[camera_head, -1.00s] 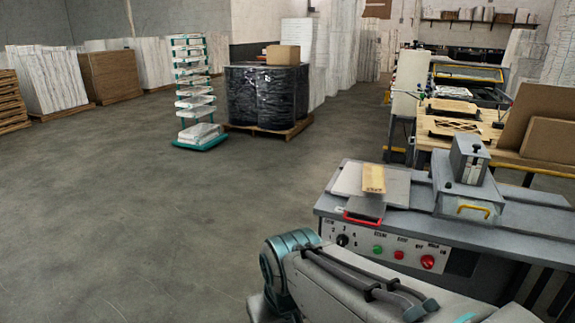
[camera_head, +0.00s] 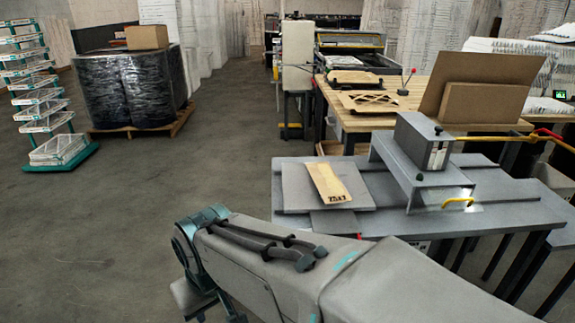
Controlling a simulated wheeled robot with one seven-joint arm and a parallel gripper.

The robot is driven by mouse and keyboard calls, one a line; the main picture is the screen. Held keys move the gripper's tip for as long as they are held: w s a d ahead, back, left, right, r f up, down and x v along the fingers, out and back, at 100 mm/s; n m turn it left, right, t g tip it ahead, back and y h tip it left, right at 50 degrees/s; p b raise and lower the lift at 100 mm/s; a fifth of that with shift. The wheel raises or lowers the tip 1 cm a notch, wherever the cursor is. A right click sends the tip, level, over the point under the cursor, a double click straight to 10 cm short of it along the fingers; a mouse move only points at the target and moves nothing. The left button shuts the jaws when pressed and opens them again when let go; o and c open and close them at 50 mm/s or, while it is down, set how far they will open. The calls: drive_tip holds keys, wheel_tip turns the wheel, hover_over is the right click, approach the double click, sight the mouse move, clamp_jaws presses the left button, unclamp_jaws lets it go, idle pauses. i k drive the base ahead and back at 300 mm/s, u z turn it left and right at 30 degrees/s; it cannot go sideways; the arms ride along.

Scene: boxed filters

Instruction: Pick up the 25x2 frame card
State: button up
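A pale yellow wooden card (camera_head: 328,182) lies flat on a grey plate (camera_head: 295,186) of the grey machine. Dark print shows at its near end, too small to read for sure. A tan lattice frame (camera_head: 374,103) and another tan flat piece (camera_head: 353,77) lie on the wooden table behind. My arm crosses the foreground in front of the machine. My gripper is not in view.
The grey machine table (camera_head: 510,205) carries a raised grey block (camera_head: 423,140) with a yellow handle, right of the card. A wooden table (camera_head: 395,121) holds brown boards. A rack (camera_head: 45,110) and wrapped pallet (camera_head: 128,90) stand left.

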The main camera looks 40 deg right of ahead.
sight(332, 189)
drive_tip(key=z, duration=0.9)
drive_tip(key=i, duration=0.9)
drive_tip(key=z, duration=0.95)
